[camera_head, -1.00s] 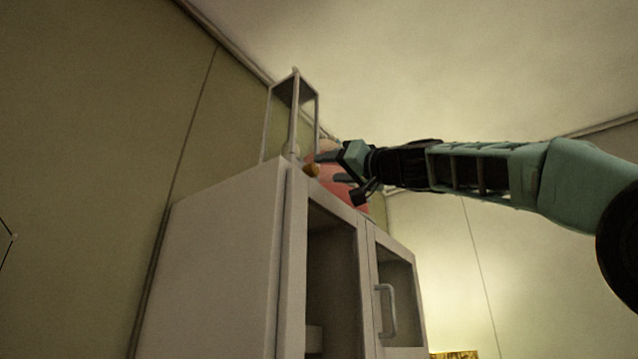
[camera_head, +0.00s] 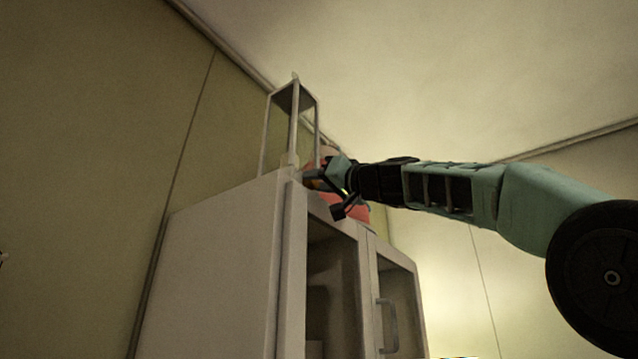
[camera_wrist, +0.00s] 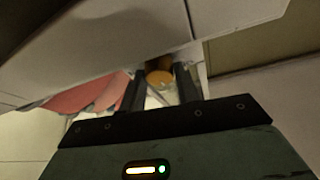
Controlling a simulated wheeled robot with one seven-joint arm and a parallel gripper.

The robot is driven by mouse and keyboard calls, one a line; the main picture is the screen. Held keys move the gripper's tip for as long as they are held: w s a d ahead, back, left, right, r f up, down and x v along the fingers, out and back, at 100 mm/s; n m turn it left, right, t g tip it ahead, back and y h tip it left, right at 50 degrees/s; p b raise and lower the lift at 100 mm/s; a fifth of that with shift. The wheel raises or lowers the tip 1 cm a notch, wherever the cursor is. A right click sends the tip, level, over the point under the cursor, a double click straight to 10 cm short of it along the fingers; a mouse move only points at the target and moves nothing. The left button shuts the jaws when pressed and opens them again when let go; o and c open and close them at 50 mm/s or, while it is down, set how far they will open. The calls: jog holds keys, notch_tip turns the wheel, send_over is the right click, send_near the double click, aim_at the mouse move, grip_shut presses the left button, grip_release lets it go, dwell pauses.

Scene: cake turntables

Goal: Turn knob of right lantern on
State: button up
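A tall pale lantern frame (camera_head: 293,125) stands upright on top of the white cabinet, near its front left corner in the head view. A round orange-brown knob (camera_wrist: 158,78) shows in the wrist view between my fingertips. My gripper (camera_wrist: 160,72) is open, with one finger on each side of the knob; I cannot tell whether either finger touches it. In the head view my gripper (camera_head: 320,191) is at the lantern's base and mostly hides the knob.
The white cabinet (camera_head: 220,265) has an open-looking front and a door with a handle (camera_head: 387,326). A red rounded object (camera_head: 358,213) sits on the cabinet top just behind my gripper. A wall rises behind on the left; the room right of the cabinet is free.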

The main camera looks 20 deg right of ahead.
jog(key=m+h+p, duration=0.1)
jog(key=m+p, duration=0.1)
jog(key=m, duration=0.1)
jog(key=m+h+p, duration=0.2)
jog(key=m, duration=0.1)
jog(key=shift+s+r+p, duration=0.1)
jog(key=shift+p, duration=0.3)
jog(key=o, duration=1)
jog(key=shift+c, duration=0.2)
jog(key=shift+f+b, duration=0.25)
jog(key=shift+b, duration=0.15)
